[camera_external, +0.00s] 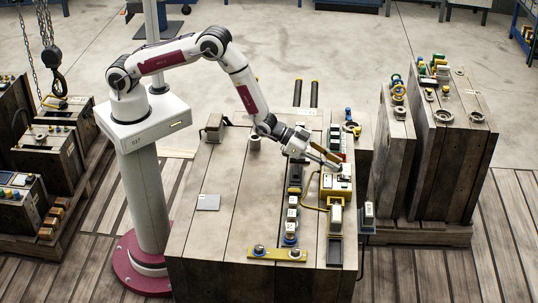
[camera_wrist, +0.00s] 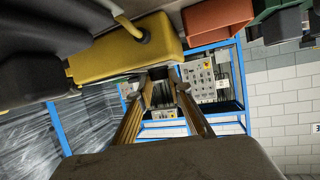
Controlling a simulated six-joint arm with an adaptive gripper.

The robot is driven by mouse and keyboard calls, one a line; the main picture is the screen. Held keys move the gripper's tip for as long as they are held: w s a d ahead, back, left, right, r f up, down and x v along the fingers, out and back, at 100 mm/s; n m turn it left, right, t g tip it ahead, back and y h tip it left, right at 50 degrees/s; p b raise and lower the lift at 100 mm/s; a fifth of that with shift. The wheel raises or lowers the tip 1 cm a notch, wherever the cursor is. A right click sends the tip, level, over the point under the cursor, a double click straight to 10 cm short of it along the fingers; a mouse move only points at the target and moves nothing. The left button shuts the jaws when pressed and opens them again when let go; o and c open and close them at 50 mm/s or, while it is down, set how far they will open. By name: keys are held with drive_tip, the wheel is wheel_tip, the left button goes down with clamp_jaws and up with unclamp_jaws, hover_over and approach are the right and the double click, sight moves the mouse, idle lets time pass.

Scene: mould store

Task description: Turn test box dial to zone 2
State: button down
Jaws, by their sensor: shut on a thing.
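The yellow test box (camera_external: 337,194) sits on the right part of the large wooden block, with a pale top face. In the wrist view a yellow box body (camera_wrist: 125,48) fills the upper left, close beside the fingertips. My gripper (camera_external: 340,168) reaches down from the left to the top of the test box. Its two long fingers (camera_wrist: 160,78) converge near the yellow body and are shut on the dial. The dial is mostly hidden between the fingertips. Its pointer and the zone marks are too small to read.
The wooden block (camera_external: 225,235) carries a row of connectors left of the test box and a yellow plate (camera_external: 277,254) at the front. A grey card (camera_external: 208,202) lies at left, with clear surface around it. Tall wooden moulds (camera_external: 450,150) stand at right.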

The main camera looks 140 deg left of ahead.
drive_tip(key=c, duration=2.1)
unclamp_jaws()
drive_tip(key=shift+c, duration=0.2)
drive_tip(key=shift+v, duration=6.05)
